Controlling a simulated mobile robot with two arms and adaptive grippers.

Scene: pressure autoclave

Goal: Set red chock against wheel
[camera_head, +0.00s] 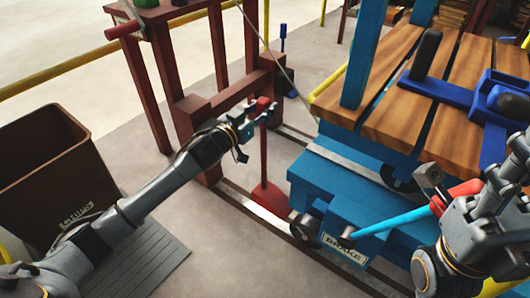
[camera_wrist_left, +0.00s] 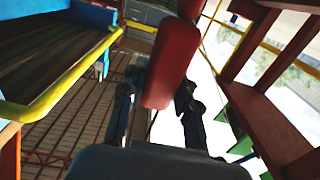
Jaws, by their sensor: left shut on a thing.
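The red chock (camera_head: 268,196) has a wedge-like foot low beside the rail and an upright rod ending in a red grip. My left gripper (camera_head: 257,112) is shut on that grip, which shows between the fingers in the left wrist view (camera_wrist_left: 170,62). The foot is just left of the cart's front wheel (camera_head: 303,226); I cannot tell whether they touch. My right gripper (camera_head: 447,192) is at the red-sleeved end of the blue brake lever (camera_head: 390,223); whether it grips the sleeve is unclear.
The blue cart (camera_head: 335,190) with wooden slats (camera_head: 400,85) stands on rails (camera_head: 245,205) at the right. A dark red frame (camera_head: 192,105) rises behind my left gripper. A brown bin (camera_head: 45,160) stands at the left.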

